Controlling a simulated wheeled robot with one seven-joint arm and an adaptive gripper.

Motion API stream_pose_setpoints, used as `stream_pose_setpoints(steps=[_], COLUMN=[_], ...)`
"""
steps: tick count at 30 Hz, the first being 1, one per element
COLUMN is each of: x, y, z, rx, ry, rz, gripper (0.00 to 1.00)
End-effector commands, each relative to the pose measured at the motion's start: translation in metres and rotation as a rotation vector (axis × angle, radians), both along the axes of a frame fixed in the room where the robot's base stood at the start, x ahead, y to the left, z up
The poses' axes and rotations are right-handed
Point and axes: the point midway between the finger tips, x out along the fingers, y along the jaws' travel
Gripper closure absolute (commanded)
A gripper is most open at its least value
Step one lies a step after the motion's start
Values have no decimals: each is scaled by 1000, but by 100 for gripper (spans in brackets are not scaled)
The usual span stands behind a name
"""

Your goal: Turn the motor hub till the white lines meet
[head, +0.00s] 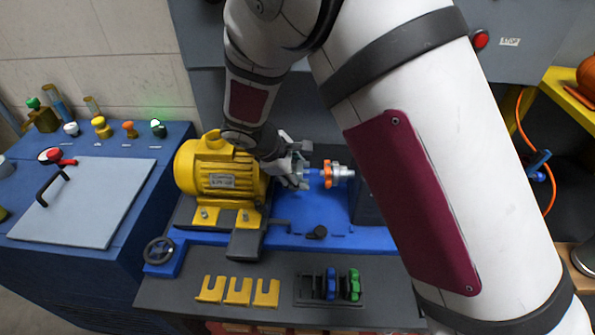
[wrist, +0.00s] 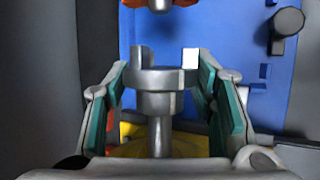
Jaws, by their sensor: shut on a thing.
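The yellow motor (head: 218,168) sits on the blue bench frame. Its silver motor hub (wrist: 159,88) is on a short shaft in the wrist view, with two prongs pointing away from the motor. The right prong bears a white mark (wrist: 190,59). My gripper (head: 297,172) reaches in from above at the motor's right. In the wrist view its teal-padded fingers (wrist: 160,92) are shut on the hub from both sides. The facing coupling half, with an orange insert (head: 327,174), stands apart to the right. No white line on it can be made out.
My arm covers much of the right side of the head view. Yellow shims (head: 238,291) and a holder with blue and green clips (head: 341,285) lie on the bench front. A handwheel (head: 159,251) is at front left. A dark knob (wrist: 289,21) stands on the blue bed.

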Motion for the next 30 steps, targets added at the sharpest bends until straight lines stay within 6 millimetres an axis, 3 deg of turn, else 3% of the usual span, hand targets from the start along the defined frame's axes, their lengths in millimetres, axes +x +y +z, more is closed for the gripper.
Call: stream_pose_setpoints(steps=[21, 30], x=[6, 4], y=[0, 0], z=[-4, -3], rx=[25, 29], ry=[610, 795], rz=[-2, 1], gripper=[78, 78])
